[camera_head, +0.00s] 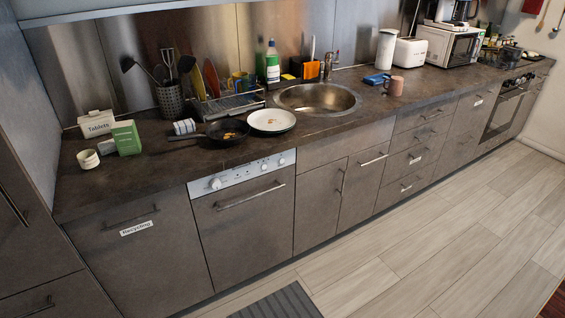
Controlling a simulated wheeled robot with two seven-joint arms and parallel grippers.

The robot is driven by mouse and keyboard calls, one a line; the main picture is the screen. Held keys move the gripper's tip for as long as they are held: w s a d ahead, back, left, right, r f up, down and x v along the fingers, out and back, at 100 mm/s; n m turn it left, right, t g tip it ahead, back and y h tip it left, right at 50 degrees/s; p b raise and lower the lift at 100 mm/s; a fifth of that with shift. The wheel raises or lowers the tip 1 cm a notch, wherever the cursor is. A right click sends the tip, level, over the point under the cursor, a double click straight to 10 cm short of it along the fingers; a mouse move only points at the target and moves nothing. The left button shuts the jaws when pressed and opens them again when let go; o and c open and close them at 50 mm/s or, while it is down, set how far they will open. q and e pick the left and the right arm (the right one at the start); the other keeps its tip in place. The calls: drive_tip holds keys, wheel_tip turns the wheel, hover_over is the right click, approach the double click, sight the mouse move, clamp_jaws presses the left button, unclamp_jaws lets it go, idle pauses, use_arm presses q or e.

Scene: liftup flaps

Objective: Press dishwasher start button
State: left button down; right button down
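The dishwasher (247,232) stands below the counter, left of the sink cabinet, with its door shut. Its light grey control panel (242,174) runs along the top edge and faces the room. The panel has a large round knob (215,183) at its left and several small round buttons or dials (265,166) towards its right. Which of them is the start button is too small to tell. A bar handle (250,196) crosses the door just under the panel. Neither of my grippers shows in the head view.
The counter above holds a pan (227,133), a white plate (271,120), a dish rack (228,104) and a round sink (317,98). A recycling drawer (139,254) lies left of the dishwasher. A dark mat (278,304) lies on the floor in front. The wooden floor (430,240) to the right is clear.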

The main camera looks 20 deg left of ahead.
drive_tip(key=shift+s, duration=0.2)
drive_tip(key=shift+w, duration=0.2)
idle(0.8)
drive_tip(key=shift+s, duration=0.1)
